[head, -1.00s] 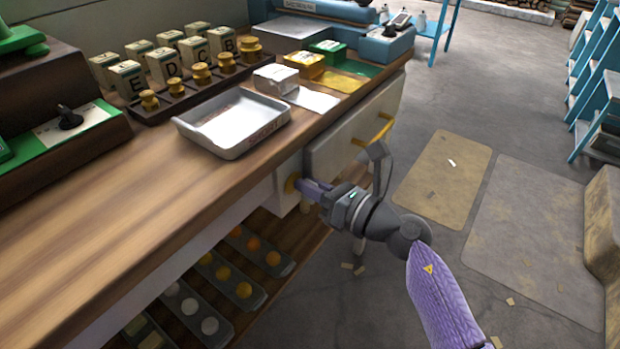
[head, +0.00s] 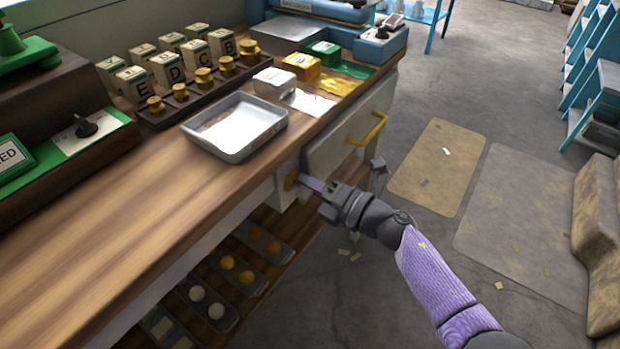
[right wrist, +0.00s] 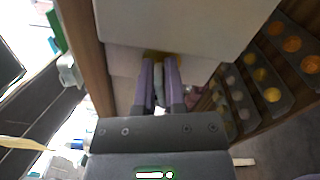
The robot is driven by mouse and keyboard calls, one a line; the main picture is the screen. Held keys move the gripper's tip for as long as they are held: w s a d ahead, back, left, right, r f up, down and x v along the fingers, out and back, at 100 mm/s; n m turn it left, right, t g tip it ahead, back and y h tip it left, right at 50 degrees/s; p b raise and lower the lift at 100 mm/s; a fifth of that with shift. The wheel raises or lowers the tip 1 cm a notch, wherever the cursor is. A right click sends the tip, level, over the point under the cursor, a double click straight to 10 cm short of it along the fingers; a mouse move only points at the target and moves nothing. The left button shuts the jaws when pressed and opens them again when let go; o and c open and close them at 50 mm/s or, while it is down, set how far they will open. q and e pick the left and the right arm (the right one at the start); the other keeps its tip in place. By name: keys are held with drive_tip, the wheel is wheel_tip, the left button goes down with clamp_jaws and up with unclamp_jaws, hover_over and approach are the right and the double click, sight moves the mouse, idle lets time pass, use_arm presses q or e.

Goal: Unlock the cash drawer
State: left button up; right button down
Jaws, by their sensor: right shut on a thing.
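The cash drawer (head: 345,143) is a pale front with a yellow handle (head: 367,130), set under the wooden counter top. It looks closed. A round yellow lock piece (head: 291,181) sits on the pale panel left of the drawer. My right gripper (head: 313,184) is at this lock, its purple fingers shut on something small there. In the right wrist view the two fingers (right wrist: 160,85) reach to the yellow lock piece (right wrist: 157,56), with a pale grey thing (right wrist: 159,92) between them, mostly hidden. Whether it is a key I cannot tell. My left gripper is not in view.
On the counter (head: 130,215) stand a metal tray (head: 236,128), several lettered blocks, yellow knobs and coloured boxes. A shelf with trays of round pieces (head: 228,277) lies below. The floor (head: 380,290) right of the counter is mostly clear.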

drive_tip(key=m, duration=0.2)
drive_tip(key=shift+f+m+p, duration=0.15)
drive_tip(key=shift+m+p, duration=0.15)
drive_tip(key=shift+p, duration=0.05)
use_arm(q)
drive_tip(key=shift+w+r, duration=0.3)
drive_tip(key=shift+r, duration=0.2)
use_arm(e)
drive_tip(key=shift+f+m, duration=0.1)
drive_tip(key=shift+m, duration=0.3)
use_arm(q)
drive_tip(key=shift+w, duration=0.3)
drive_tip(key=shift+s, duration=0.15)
